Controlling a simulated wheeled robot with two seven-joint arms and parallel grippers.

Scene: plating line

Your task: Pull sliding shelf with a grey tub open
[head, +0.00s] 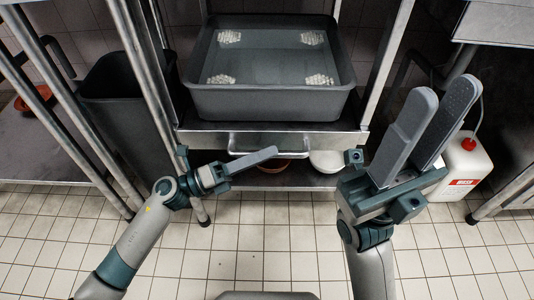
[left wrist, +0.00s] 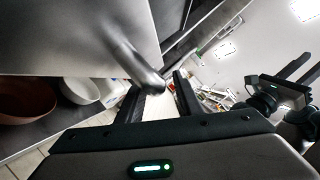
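The grey tub (head: 270,103) sits on the sliding shelf (head: 205,138), which has a bar handle (head: 232,143) along its front. My left gripper (head: 270,154) is at the handle; from the head only one finger shows clearly, overlapping the bar. In the left wrist view, its two fingers (left wrist: 158,97) are apart, and the rounded metal handle (left wrist: 140,68) reaches toward the gap between them. Contact cannot be told. My right gripper (head: 441,86) is raised at the right, its two long pads apart, with nothing between them.
A white bowl (head: 327,161) and a reddish bowl (head: 270,165) stand on a lower shelf beneath the handle. A dark bin (head: 115,90) is left of the rack. A white jug with a red cap (head: 466,165) stands at the right. The tiled floor in front is clear.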

